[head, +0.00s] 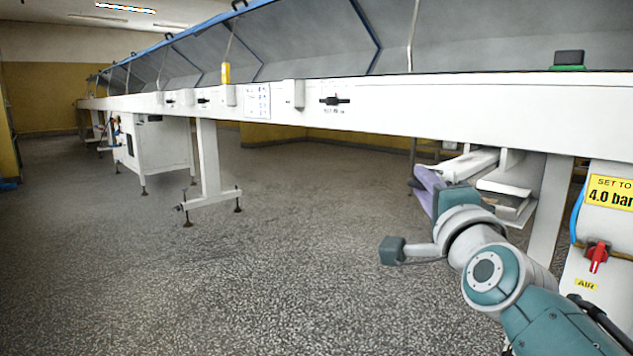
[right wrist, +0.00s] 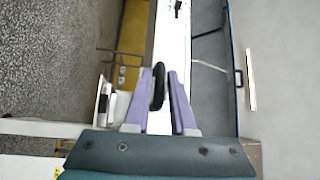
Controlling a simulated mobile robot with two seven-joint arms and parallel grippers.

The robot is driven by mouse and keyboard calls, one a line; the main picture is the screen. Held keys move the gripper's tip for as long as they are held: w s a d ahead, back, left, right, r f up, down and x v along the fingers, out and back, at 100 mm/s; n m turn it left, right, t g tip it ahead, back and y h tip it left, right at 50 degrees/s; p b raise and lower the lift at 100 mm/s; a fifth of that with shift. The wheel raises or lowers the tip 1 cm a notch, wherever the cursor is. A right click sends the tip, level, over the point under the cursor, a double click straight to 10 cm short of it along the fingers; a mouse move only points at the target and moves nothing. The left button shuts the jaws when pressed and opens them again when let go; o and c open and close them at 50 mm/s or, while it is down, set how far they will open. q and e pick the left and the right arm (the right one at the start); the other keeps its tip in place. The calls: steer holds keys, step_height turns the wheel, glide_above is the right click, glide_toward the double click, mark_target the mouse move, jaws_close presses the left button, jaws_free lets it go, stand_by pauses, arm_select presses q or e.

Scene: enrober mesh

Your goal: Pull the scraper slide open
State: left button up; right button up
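My right gripper (head: 428,188) has purple fingers and reaches under the long white machine beam, beside white slide-like parts (head: 512,185) below it. I cannot tell for sure which of these parts is the scraper slide. In the right wrist view the fingers of the gripper (right wrist: 163,82) stand apart. A black oval handle (right wrist: 157,88) shows between them, nearer the left finger. I cannot tell whether it touches a finger or how deep it lies. In the head view my gripper and wrist hide this handle. My left gripper is not in view.
The white beam (head: 400,112) runs across above my right gripper. A panel with a red valve (head: 597,255) and a yellow "4.0 bar" label (head: 611,192) stands at right. A white leg (head: 208,160) with a crossfoot stands left of centre. The speckled floor (head: 270,270) is clear.

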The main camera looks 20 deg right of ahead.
steer(key=o, duration=0.3)
steer(key=shift+w+r, duration=0.1)
steer(key=shift+o, duration=0.2)
steer(key=p+v, duration=0.3)
steer(key=v, duration=0.7)
